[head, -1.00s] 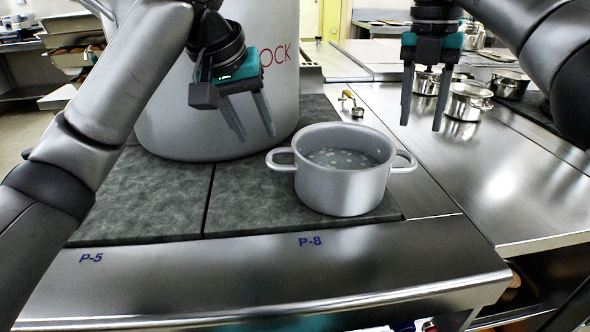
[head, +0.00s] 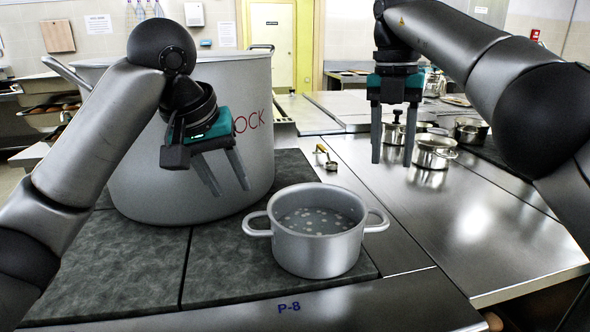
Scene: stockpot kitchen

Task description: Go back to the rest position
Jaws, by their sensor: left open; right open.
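My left gripper (head: 226,184) is open and empty, its fingers pointing down in front of the large stockpot (head: 150,150). My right gripper (head: 392,158) is open and empty, pointing down above the steel counter, to the right of the small pot. The small two-handled pot (head: 316,255) stands upright on the dark stove plate and has pale round bits in it. Both grippers are apart from the small pot. Whether the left fingers touch the stockpot cannot be told.
A small yellow-handled utensil (head: 325,157) lies behind the small pot. Several steel pots, one of them a shiny pot (head: 432,152), stand on the counter at the back right.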

